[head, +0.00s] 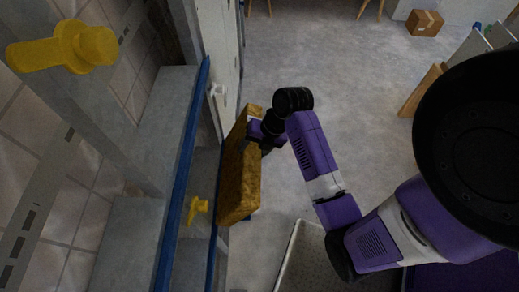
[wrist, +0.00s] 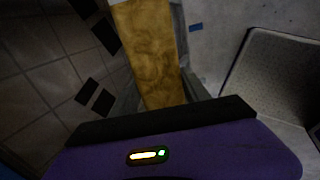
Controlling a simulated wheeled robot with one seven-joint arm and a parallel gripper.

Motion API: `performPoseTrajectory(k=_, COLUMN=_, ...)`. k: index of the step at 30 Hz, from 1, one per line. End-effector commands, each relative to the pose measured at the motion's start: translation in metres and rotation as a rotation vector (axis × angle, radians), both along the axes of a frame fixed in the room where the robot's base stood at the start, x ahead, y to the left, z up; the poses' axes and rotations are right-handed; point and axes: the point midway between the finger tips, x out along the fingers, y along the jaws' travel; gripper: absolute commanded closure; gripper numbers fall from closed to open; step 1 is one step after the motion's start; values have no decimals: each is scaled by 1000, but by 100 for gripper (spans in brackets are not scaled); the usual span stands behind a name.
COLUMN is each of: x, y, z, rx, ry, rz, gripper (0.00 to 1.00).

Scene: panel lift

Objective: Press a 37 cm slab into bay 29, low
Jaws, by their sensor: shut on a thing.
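The slab (head: 239,175) is a thick yellow-brown block, held upright on edge beside the grey wall frame at the left. My gripper (head: 257,136) is shut on its right side, near the upper part of the slab in the head view. The slab also shows in the wrist view (wrist: 150,55), running away from my gripper, with tiled wall to its left. The grey frame (head: 150,125) has open bays with tiles behind. No bay number is readable. I cannot tell whether the slab touches the frame. The slab's wall-facing side is hidden.
Blue rails (head: 183,175) run along the frame. Yellow clamp-like fittings stick out at the top left (head: 62,47) and lower down (head: 197,210). A grey tray (head: 302,255) lies at the bottom. Boards (head: 424,88) and a cardboard box (head: 425,22) stand right. Middle floor is clear.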

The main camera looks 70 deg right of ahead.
Motion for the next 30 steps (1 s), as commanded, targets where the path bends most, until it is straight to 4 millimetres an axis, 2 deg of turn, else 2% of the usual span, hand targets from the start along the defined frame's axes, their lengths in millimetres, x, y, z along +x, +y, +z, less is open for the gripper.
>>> performPoseTrajectory(k=20, x=46, y=16, z=-6, rx=-1, ry=-1, rz=1, gripper=100)
performPoseTrajectory(k=30, x=69, y=25, z=-1, rx=-1, ry=-2, rz=1, gripper=100)
